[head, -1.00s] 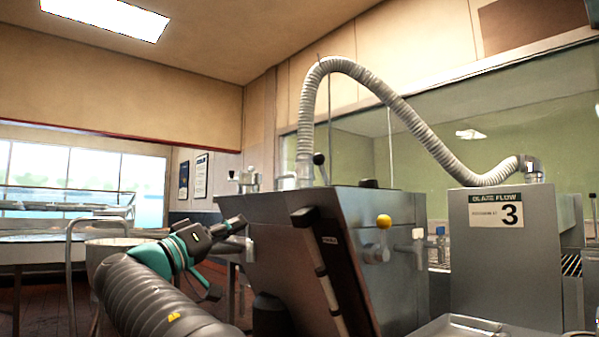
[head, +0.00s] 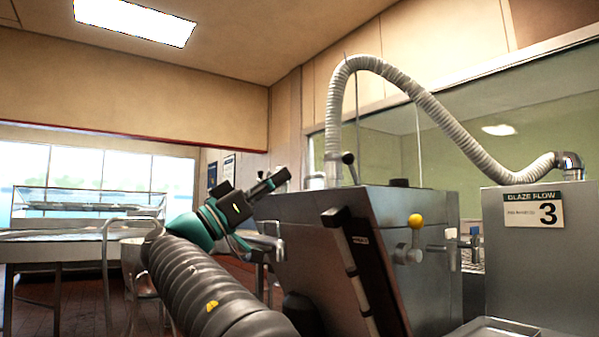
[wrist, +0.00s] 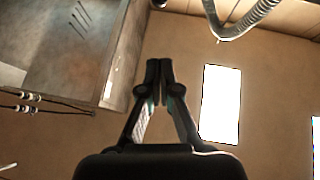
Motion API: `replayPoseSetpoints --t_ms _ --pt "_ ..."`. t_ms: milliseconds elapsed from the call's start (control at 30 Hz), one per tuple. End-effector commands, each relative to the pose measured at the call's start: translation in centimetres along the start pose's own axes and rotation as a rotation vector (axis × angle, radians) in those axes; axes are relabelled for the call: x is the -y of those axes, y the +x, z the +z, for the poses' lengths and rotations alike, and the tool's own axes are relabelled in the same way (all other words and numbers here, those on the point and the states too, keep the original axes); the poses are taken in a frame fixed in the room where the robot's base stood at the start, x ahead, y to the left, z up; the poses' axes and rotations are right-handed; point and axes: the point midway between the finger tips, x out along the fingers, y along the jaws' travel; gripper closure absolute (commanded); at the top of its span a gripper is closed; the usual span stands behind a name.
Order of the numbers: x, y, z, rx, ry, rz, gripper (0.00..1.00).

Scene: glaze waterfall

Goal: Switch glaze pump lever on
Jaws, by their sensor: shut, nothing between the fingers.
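A steel machine (head: 380,205) stands in front of me in the head view. A lever with a black ball knob (head: 349,158) rises from its top, beside the hose end. A yellow ball knob (head: 415,221) sits on its right-hand side face. I cannot tell which of these is the glaze pump lever. My gripper (head: 282,178) is shut and empty, by the machine's upper left corner in the picture, apart from both knobs.
A ribbed hose (head: 440,115) arches from the machine to a steel cabinet marked GLAZE FLOW 3 (head: 534,260). A dark slanted panel (head: 365,270) leans on the machine's front. Steel tables (head: 60,245) stand at left. The space above the machine's left side is open.

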Motion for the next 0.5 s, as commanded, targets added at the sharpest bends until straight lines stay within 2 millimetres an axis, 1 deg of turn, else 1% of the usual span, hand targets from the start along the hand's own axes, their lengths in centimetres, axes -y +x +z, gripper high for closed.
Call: replayPoseSetpoints --t_ms 33,500 --pt "-0.1 0.8 -0.1 0.001 0.0 0.004 1.0" --pt "-0.1 9.4 -0.1 0.0 -0.001 0.004 1.0"
